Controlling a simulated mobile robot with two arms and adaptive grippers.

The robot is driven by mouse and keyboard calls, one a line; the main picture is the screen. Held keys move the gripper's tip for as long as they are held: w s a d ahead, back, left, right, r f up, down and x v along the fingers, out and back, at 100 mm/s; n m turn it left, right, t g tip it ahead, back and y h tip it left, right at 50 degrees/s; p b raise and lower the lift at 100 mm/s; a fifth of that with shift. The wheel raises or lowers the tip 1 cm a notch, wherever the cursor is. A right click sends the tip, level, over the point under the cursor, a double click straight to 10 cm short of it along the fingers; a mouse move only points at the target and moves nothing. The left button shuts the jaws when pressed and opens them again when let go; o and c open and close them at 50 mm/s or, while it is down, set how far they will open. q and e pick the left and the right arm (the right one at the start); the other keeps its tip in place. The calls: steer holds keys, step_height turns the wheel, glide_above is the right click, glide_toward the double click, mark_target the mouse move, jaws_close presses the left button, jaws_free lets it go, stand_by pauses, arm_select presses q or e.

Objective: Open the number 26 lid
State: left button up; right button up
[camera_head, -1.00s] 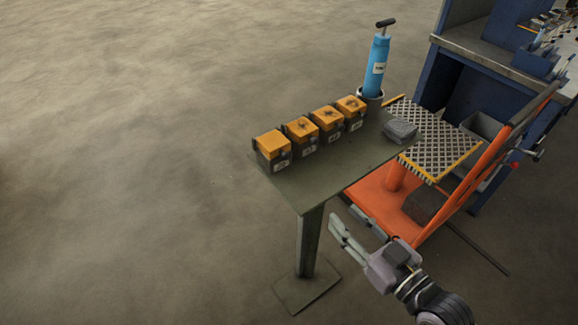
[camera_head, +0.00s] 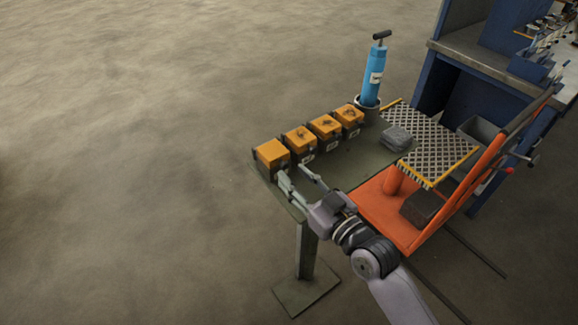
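Several small dark boxes with orange lids stand in a row on a green table (camera_head: 362,170). They are the nearest-left box (camera_head: 271,153), the second box (camera_head: 299,139), the third box (camera_head: 325,126) and the far box (camera_head: 348,115). All lids look shut. The number labels are too small to read, so I cannot tell which is 26. My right gripper (camera_head: 290,174) is open, its two fingers apart, over the table's front edge. Its fingertips are close to the front of the nearest-left box; contact cannot be told. My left gripper is not in view.
A blue cylinder with a black T-handle (camera_head: 375,76) stands in a holder at the table's back. A grey block (camera_head: 396,138) lies at the table's right. An orange lift cart (camera_head: 388,205) with a checkered platform (camera_head: 432,148) and a blue workbench (camera_head: 462,92) stand right. Floor at left is clear.

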mark_target(286, 169)
steer(key=shift+x, duration=1.55)
jaws_close()
